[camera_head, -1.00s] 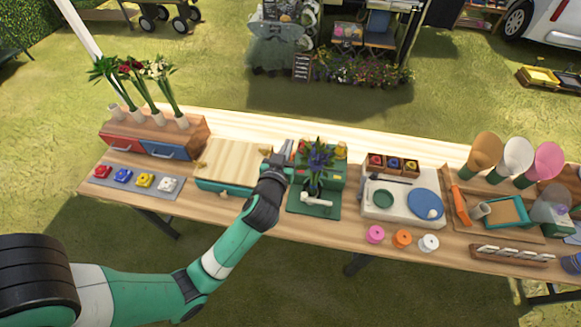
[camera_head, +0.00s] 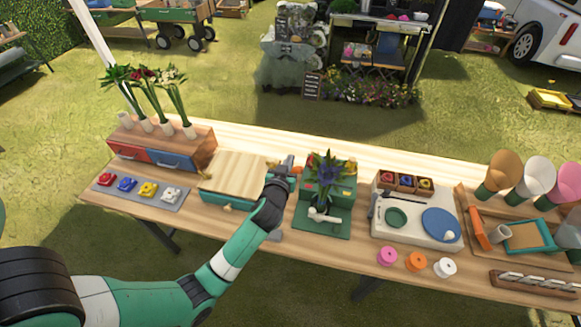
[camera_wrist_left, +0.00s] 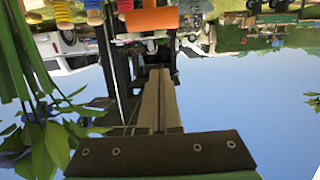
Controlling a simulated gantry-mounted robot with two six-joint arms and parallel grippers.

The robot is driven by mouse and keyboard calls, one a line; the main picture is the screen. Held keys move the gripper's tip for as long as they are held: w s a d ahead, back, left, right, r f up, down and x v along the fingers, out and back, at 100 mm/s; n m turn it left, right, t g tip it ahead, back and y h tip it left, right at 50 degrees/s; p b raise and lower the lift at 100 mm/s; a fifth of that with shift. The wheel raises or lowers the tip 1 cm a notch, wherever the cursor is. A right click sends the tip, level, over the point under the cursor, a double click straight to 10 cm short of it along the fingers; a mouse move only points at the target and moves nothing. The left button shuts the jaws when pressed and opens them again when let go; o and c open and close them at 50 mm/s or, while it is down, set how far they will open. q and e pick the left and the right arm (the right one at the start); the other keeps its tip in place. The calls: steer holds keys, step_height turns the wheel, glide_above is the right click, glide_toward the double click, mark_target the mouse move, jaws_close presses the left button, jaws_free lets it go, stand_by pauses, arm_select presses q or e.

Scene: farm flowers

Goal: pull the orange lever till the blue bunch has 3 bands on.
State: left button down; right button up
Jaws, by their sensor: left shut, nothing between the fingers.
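The blue bunch (camera_head: 326,172) stands upright with green leaves in the green banding machine (camera_head: 343,192) at the table's middle. Its leaves also fill the left of the left wrist view (camera_wrist_left: 45,130). How many bands are on its stems I cannot tell. A small orange part, seemingly the orange lever (camera_head: 297,170), shows at the machine's left side. An orange block (camera_wrist_left: 152,19) shows beyond the fingers in the wrist view. My left gripper (camera_head: 287,163) is shut and empty, just left of the orange part; contact is unclear. My right gripper is out of view.
A wooden board on a teal box (camera_head: 233,173) lies close left of the gripper. Right of the machine is a white tray (camera_head: 417,228) with small crates. Pink, orange and white spools (camera_head: 416,261) stand near the front edge. Flower tubes stand at the far left.

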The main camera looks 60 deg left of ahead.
mark_target(295, 169)
arm_select(q)
steer(key=x, duration=0.4)
steer(key=shift+f+b, duration=0.1)
steer(key=shift+b, duration=0.25)
steer(key=shift+s+d+f, duration=0.25)
steer(key=shift+d+f, duration=0.05)
steer(key=shift+f, duration=0.2)
steer(key=shift+s+d+f, duration=0.25)
steer(key=shift+d+f, duration=0.05)
steer(key=shift+f, duration=0.25)
steer(key=shift+s+d+f, duration=0.25)
steer(key=shift+d+f, duration=0.05)
steer(key=shift+f, duration=0.2)
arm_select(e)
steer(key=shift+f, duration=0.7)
